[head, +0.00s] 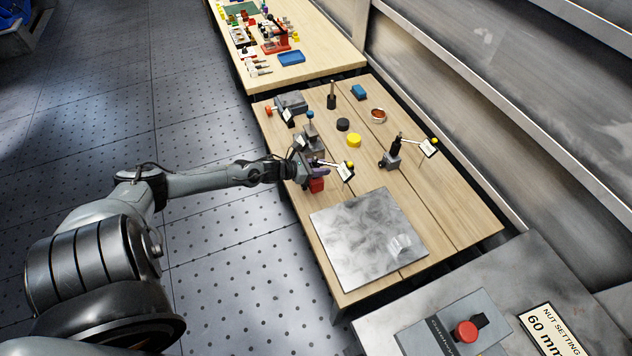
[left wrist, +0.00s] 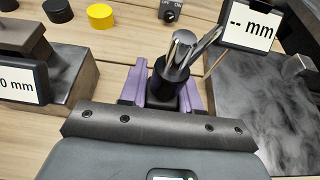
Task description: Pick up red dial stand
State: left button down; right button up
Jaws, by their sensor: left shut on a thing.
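The red dial stand (head: 317,186) is at the left edge of the wooden bench, its red block low beneath my left gripper. My left gripper (head: 316,170) is directly above the red block. In the left wrist view, its purple fingers (left wrist: 163,88) are closed around the stand's black upright part (left wrist: 170,78), with metal rods on top. The sign reads "-- mm" there (left wrist: 250,25). The red block is hidden in that view. I cannot tell whether it touches the bench. My right gripper is not in view.
A grey metal plate (head: 368,240) lies just in front. A similar stand with a sign (head: 392,158) is at right. A yellow disc (head: 354,140), black disc (head: 342,124) and copper ring (head: 378,115) lie behind. Another grey block with a sign (head: 290,103) is at back left.

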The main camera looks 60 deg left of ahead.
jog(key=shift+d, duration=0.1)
pick_arm(q)
jog(key=shift+w+r, duration=0.15)
jog(key=shift+r, duration=0.05)
dwell(0.4)
